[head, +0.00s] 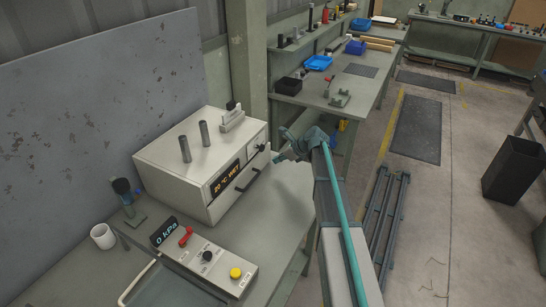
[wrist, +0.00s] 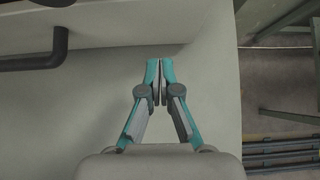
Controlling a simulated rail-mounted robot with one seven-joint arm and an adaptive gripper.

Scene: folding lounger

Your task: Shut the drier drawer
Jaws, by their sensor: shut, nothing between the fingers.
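The drier is a cream box (head: 175,160) on the bench at left, with a lit display (head: 225,178) reading "20 °C WET". Its drawer front (head: 236,193) faces right, below the display, with a dark bar handle (head: 247,180). How far the drawer stands out is hard to tell. A dark bar handle (wrist: 35,62) also shows at upper left in the wrist view. My gripper (wrist: 158,68) is shut and empty, to the right of that handle and apart from it. In the head view my gripper (head: 280,157) is just right of the drier, its fingers partly hidden by the wrist.
A control box (head: 205,257) with a red lever and yellow button sits in front of the drier. A white mug (head: 103,236) and a brush stand at left. Bare benchtop (head: 275,205) lies right of the drier. A dark metal frame (head: 388,220) is on the floor.

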